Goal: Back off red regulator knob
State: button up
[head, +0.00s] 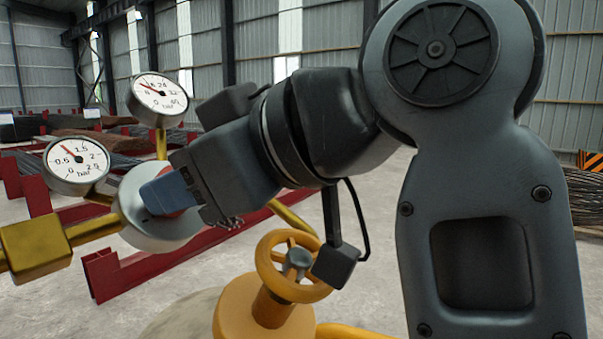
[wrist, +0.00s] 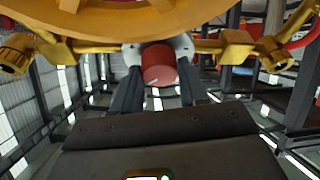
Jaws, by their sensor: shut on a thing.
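The regulator's round silver body (head: 150,232) sits behind the knob, on brass fittings. Two white pressure gauges stand by it, a lower left one (head: 78,166) and an upper one (head: 158,97).
An orange valve handwheel (head: 290,265) on an orange cylinder top (head: 240,312) stands below my arm, close to the wrist. Brass pipework (head: 36,250) runs left from the regulator. Red steel racks (head: 110,275) and rebar bundles lie on the floor behind.

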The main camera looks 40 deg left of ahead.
jog(key=c, duration=0.3)
jog(key=shift+c, duration=0.2)
jog(key=shift+n, duration=0.3)
